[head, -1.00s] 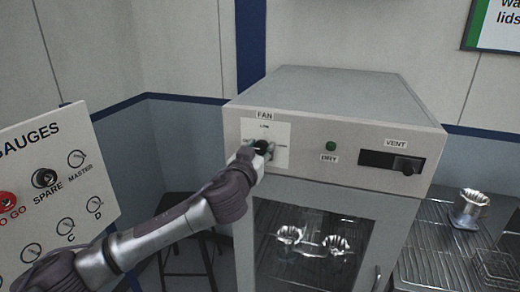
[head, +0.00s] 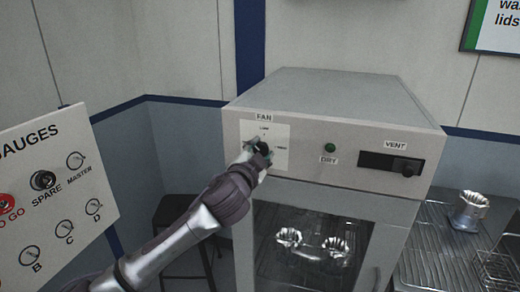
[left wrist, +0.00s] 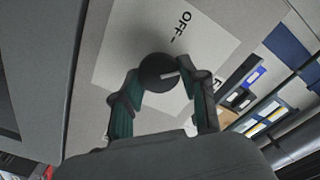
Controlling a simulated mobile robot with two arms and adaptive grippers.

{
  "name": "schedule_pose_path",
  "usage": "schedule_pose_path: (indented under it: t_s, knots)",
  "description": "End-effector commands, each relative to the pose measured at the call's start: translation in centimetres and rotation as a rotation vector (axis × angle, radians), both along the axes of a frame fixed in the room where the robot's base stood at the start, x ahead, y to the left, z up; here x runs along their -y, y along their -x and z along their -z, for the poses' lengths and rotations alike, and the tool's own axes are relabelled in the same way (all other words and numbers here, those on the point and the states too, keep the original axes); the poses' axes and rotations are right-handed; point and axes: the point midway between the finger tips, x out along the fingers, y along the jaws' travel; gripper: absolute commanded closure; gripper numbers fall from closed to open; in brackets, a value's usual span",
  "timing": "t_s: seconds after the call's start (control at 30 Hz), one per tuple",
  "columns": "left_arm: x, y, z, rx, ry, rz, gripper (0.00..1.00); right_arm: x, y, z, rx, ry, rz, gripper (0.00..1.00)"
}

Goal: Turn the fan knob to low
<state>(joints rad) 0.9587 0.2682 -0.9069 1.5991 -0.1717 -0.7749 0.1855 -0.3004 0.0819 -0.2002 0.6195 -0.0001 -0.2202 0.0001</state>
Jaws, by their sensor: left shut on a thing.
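The fan knob (head: 264,149) is a small dark round knob on a white dial plate (head: 280,135) under the FAN label, at the left of the grey cabinet's front panel. My left gripper (head: 258,150) is at the knob and partly covers it. In the left wrist view, the gripper's fingers (left wrist: 163,92) are shut on the knob (left wrist: 157,72), one on each side. The OFF mark (left wrist: 182,25) is clear of the pointer.
A gauge board (head: 50,205) stands at left. Below is a glass door (head: 310,245) with metal parts behind it. A wire-shelf bench with a metal housing (head: 469,209) is at right.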

Motion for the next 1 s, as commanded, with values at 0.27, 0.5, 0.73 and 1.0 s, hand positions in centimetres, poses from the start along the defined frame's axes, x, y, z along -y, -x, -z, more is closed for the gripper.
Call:
schedule_pose_path:
  t_s: [0.27, 0.5, 0.73, 1.0]
  knots:
    - [0.1, 0.0, -0.1, 0.081, -0.251, 0.001, 0.92, -0.2, 0.0, -1.1, 0.0, -0.002, 0.001, 0.49]
    - [0.1, 0.0, 0.1, 0.147, -0.458, 0.0, 0.92, -0.3, 0.0, -2.0, 0.0, -0.004, 0.002, 0.49]
    - [0.1, 0.0, 0.2, 0.199, -0.615, 0.001, 0.92, -0.3, 0.0, -2.6, 0.0, -0.004, 0.002, 0.49]
    - [0.1, 0.0, 0.3, 0.234, -0.722, 0.001, 0.92, -0.3, 0.0, -2.9, 0.001, -0.004, 0.002, 0.49]
